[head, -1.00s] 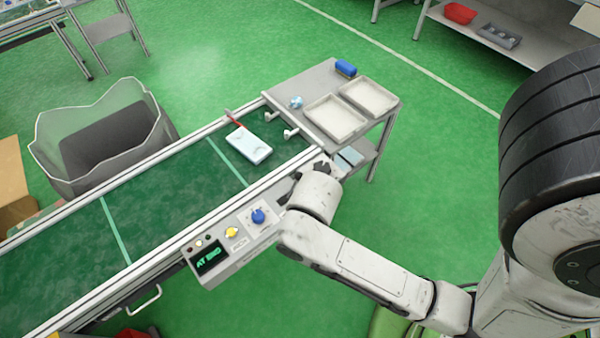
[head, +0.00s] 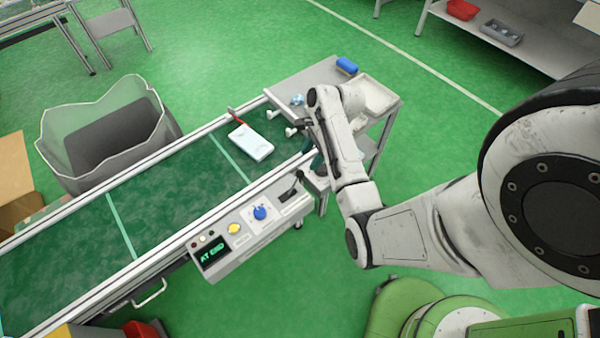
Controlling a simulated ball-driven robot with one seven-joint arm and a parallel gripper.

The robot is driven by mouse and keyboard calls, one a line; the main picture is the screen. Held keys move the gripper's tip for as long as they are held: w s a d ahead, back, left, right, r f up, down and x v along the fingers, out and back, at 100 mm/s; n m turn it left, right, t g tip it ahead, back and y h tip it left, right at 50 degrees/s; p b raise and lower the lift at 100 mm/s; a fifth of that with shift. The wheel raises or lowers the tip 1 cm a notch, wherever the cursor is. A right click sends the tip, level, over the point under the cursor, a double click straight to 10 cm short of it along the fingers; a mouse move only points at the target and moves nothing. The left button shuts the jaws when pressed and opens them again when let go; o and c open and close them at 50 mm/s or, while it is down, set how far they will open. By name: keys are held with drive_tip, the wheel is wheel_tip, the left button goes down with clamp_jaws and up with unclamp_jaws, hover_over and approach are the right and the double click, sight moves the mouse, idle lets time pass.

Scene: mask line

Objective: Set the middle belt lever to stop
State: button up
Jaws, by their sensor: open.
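The control box (head: 225,250) sits on the near side of the belt (head: 165,185). Its display reads "AT END". A black lever (head: 297,184) stands in a dark slot at the box's right end, tilted up and to the right; its position label is too small to read. My gripper (head: 303,130) is open and empty above the belt's far right end, apart from the lever and up from it in the picture. My own wrist partly hides the gripper.
A yellow button (head: 234,229) and a blue knob (head: 260,213) are on the box. A white pack (head: 250,142) with a red strip lies on the belt. A grey bin (head: 105,130) stands behind the belt.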

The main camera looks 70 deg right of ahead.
sight(302, 171)
drive_tip(key=x, duration=0.9)
drive_tip(key=shift+a+f+b, duration=0.1)
drive_tip(key=shift+f+b, duration=0.2)
drive_tip(key=shift+c, duration=0.4)
clamp_jaws()
